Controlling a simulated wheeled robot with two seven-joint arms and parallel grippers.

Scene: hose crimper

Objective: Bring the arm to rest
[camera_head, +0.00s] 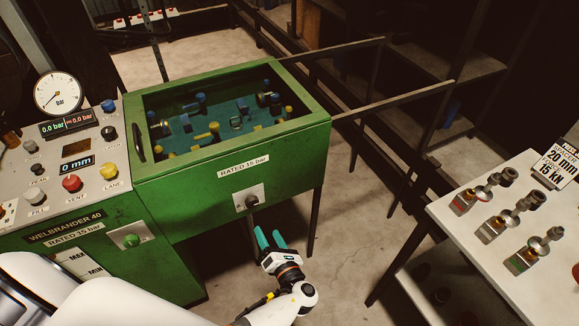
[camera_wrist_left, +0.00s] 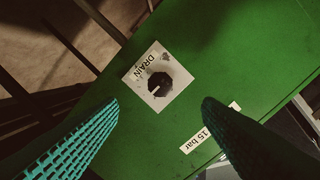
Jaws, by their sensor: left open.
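My left gripper (camera_head: 270,240) is in front of the green machine (camera_head: 290,165), just below and right of the drain knob (camera_head: 252,201) in the head view. Its two teal fingers are apart with nothing between them. In the left wrist view the fingers (camera_wrist_left: 160,135) frame the black drain knob (camera_wrist_left: 160,84) on its square plate marked DRAIN. The knob appears beyond the fingertips, and I see no contact. My left arm (camera_head: 170,295) reaches in from the lower left. My right gripper is not in view.
A control panel (camera_head: 75,150) with a gauge (camera_head: 58,92) and coloured knobs stands at the left. A white table (camera_head: 490,265) at the right carries several metal fittings. Two rails (camera_head: 395,100) extend right from the machine. Open floor (camera_head: 345,215) lies between machine and table.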

